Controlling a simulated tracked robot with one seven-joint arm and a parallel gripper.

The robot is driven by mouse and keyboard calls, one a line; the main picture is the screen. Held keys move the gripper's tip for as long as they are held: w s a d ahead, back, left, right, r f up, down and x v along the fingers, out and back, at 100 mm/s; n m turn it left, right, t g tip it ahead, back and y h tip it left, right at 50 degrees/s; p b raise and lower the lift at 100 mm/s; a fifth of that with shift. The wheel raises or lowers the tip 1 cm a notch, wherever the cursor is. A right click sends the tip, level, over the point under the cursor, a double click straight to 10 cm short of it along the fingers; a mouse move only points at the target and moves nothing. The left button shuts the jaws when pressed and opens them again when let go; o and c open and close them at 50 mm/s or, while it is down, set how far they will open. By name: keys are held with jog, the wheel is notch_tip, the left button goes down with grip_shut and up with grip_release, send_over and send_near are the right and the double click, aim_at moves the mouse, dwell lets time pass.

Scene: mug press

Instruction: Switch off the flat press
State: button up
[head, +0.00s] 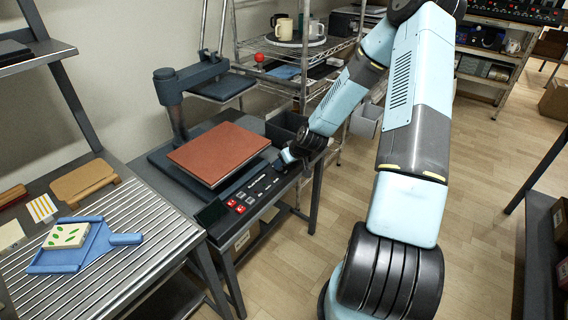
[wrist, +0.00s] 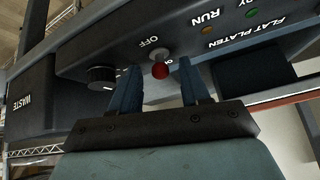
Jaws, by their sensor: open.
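The flat press (head: 180,165) stands on a dark bench left of centre in the head view, with a red-brown pad and its upper plate (head: 222,87) swung back, away from the pad. In the wrist view its panel (wrist: 120,50) carries a red-tipped toggle switch (wrist: 160,70) beside the word OFF; a second label is partly hidden by a finger. My gripper (wrist: 159,65) is open, one finger on each side of the toggle in the picture; I cannot tell if either touches it. In the head view my gripper (head: 285,159) is at the panel's right end.
A black knob (wrist: 101,76) is left of the toggle; RUN (wrist: 208,29) and green (wrist: 251,42) lamps are to its right. A WASTE bin (wrist: 30,100) is at the left. A wire shelf (head: 300,50) with mugs stands behind. A blue tray (head: 75,262) lies on the left bench.

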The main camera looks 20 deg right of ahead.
jog(key=v, duration=1.3)
jog(key=shift+s+r, duration=0.15)
jog(key=shift+r, duration=0.15)
jog(key=shift+d, duration=0.1)
jog(key=s+a+r+m+h, duration=0.1)
jog(key=s+a+r+m, duration=0.1)
jog(key=s+r, duration=1.2)
jog(key=s+a+r+m+h, duration=0.2)
jog(key=s+a+r, duration=0.1)
jog(key=s+r, duration=1.1)
notch_tip(320, 180, up, 2)
jog(key=shift+r+g, duration=0.15)
jog(key=shift+g, duration=0.25)
